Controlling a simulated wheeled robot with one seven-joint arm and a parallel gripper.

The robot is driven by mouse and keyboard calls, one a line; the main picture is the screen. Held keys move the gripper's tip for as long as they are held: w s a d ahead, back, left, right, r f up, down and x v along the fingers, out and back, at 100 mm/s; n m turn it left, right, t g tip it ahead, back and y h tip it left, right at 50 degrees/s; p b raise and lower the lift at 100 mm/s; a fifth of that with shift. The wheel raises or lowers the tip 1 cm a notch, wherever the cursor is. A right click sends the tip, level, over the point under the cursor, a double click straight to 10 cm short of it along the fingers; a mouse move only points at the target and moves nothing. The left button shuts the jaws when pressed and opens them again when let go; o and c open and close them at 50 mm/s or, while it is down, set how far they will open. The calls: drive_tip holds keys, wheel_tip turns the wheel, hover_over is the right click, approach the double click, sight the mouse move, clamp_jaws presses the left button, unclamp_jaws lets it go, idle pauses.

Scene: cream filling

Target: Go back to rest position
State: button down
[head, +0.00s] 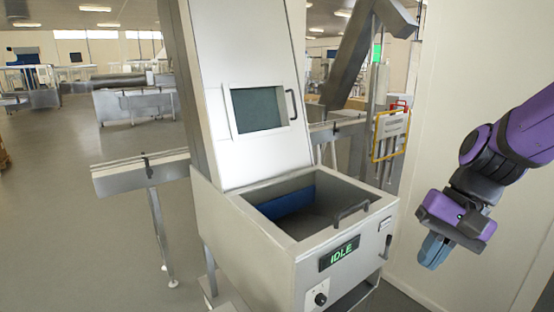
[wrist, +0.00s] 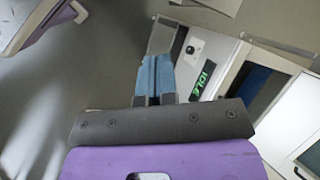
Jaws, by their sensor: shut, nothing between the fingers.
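My gripper (head: 434,251) hangs at the right side of the head view, pointing down, to the right of the machine and apart from it. Its blue fingers are shut together with nothing between them; they also show in the wrist view (wrist: 154,78). The machine (head: 270,235) is a pale metal box with its tall lid (head: 255,60) raised and its hopper open. Its green display (head: 338,254) reads IDLE, and it also shows in the wrist view (wrist: 203,78).
A black knob (head: 320,298) sits on the machine's front, and a handle (head: 352,210) on the hopper's edge. A pale wall (head: 465,80) stands behind my arm. A metal conveyor (head: 140,175) is at the left. Open grey floor (head: 70,220) lies further left.

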drive_tip(key=s+d+r+n+t+h, duration=0.4)
drive_tip(key=s+d+r+t, duration=0.2)
drive_tip(key=r, duration=0.4)
drive_tip(key=shift+s+n+t+h, duration=0.3)
drive_tip(key=shift+s+h, duration=0.1)
